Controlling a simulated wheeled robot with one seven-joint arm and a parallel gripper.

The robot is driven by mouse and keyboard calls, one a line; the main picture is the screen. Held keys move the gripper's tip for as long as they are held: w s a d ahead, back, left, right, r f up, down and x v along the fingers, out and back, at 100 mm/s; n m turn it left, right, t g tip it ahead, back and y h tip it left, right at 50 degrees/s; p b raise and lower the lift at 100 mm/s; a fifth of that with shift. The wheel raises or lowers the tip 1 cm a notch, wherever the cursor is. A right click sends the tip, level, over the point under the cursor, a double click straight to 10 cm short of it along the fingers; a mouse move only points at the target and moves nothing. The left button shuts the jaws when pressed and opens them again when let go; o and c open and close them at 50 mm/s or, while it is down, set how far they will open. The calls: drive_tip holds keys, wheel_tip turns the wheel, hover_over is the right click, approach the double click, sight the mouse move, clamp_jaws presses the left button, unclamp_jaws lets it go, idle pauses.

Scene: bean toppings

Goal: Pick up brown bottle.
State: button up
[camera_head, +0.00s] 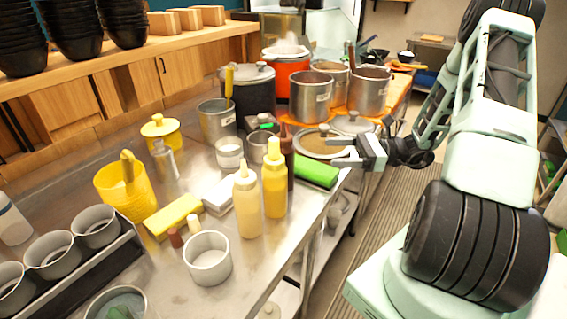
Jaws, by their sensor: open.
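A brown bottle (287,152) stands upright on the steel counter (160,290), its lower part partly hidden behind a yellow squeeze bottle (274,186). A pale cream squeeze bottle (246,205) stands just left of the yellow one. My gripper (338,152) is open and empty, to the right of the brown bottle and apart from it in the picture. Its fingers point left toward the bottle. The exact depth between them is hard to tell.
A green block (316,172) lies right of the brown bottle. Behind are a lidded pan (320,143), a small metal cup (258,147) and several large pots (310,97). The counter's right edge is close; a striped floor mat (362,225) lies beyond it.

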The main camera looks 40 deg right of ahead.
sight(284, 153)
drive_tip(key=p+x, duration=0.1)
drive_tip(key=x, duration=0.3)
drive_tip(key=p+x, duration=0.1)
drive_tip(key=x, duration=0.4)
drive_tip(key=p+x, duration=0.1)
drive_tip(key=x, duration=0.3)
drive_tip(key=shift+s+a+r, duration=0.15)
drive_tip(key=shift+a+r, duration=0.1)
drive_tip(key=shift+a, duration=0.2)
drive_tip(key=shift+w+a, duration=0.25)
drive_tip(key=shift+a, duration=0.05)
drive_tip(key=c, duration=0.8)
